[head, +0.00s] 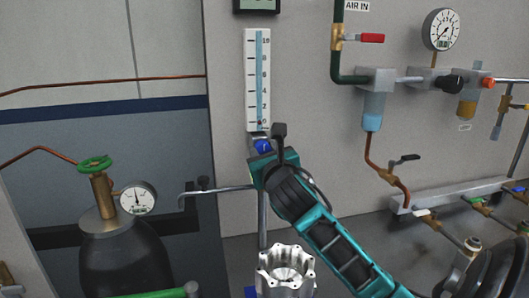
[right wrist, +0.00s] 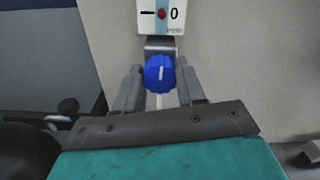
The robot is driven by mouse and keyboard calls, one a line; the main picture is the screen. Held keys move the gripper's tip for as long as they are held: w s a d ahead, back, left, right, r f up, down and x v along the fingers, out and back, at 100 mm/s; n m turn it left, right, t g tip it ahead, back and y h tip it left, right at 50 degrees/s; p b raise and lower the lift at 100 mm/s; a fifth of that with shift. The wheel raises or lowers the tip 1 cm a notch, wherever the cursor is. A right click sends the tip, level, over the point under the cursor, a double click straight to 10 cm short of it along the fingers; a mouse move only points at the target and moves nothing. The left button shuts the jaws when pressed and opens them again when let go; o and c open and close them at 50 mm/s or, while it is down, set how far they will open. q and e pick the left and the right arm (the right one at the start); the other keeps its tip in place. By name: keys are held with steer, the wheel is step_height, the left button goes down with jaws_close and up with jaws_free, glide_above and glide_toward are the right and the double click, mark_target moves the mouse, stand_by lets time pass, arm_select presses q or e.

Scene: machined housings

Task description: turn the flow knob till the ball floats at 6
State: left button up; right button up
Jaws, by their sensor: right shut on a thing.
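The flow meter (head: 257,80) is a white upright scale with a blue tube, marked up to 10, on the grey wall panel in the head view. Its lower end (right wrist: 160,17) shows in the right wrist view, with a small dark red ball (right wrist: 162,14) level with the 0 mark. The blue ribbed flow knob (right wrist: 159,72) with a white pointer line sits just below the scale; it also shows in the head view (head: 263,146). My right gripper (right wrist: 159,88) is shut on the knob, one finger on each side. My left gripper is not in view.
A gas cylinder with a green valve (head: 95,163) and gauge stands at the left. A filter (head: 373,100), red-handled valve (head: 371,38) and pipes are at the right. A machined metal part (head: 285,270) stands below my right arm.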

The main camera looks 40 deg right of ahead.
steer(key=m, duration=0.4)
steer(key=shift+m, duration=0.3)
steer(key=m, duration=0.3)
steer(key=shift+m, duration=0.3)
steer(key=m, duration=0.3)
steer(key=shift+m, duration=0.3)
steer(key=m, duration=0.4)
steer(key=shift+d+m, duration=0.1)
steer(key=shift+m, duration=0.2)
steer(key=m, duration=0.3)
steer(key=shift+m, duration=0.3)
steer(key=m, duration=0.3)
steer(key=shift+m, duration=0.3)
steer(key=m, duration=0.4)
steer(key=shift+m, duration=2)
